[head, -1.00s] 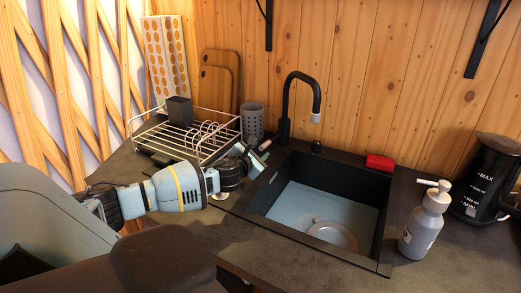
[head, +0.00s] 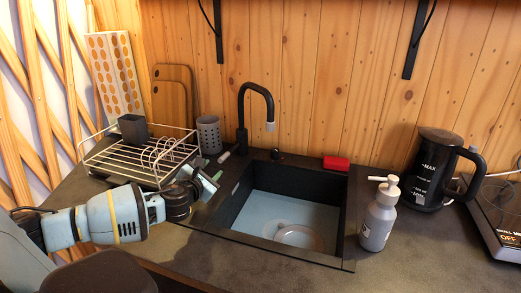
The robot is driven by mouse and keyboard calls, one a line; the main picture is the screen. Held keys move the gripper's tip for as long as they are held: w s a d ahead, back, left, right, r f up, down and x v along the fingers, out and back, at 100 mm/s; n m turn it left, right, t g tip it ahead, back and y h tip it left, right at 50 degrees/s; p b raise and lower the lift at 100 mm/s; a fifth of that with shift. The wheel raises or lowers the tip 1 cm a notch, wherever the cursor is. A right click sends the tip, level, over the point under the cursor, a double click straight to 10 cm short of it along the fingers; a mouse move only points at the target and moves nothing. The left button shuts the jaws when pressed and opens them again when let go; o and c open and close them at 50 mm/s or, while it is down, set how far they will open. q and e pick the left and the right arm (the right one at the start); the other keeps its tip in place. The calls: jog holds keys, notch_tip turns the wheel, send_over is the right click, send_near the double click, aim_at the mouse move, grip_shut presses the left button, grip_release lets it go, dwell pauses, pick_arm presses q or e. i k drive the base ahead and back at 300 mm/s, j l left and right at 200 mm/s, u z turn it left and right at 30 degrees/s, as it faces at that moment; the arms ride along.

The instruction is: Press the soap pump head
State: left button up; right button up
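The soap bottle (head: 378,222) is grey and stands upright on the dark counter, just right of the sink. Its white pump head (head: 385,182) is on top, with the spout pointing left. My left gripper (head: 208,182) is at the left edge of the sink, in front of the dish rack and well away from the soap bottle. Its fingers are small and partly hidden by the wrist, so I cannot tell whether they are open. My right gripper is not in view.
The dark sink (head: 290,215) with a black faucet (head: 257,105) lies between my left gripper and the soap. A red sponge (head: 336,163) lies behind the sink. A black kettle (head: 432,170) and a cooktop (head: 500,215) stand to the right. The dish rack (head: 125,165) is at left.

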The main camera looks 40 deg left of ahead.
aim_at(392, 180)
jog(key=k+l, duration=0.25)
jog(key=k, duration=0.2)
jog(key=k+l, duration=0.3)
jog(key=k, duration=0.2)
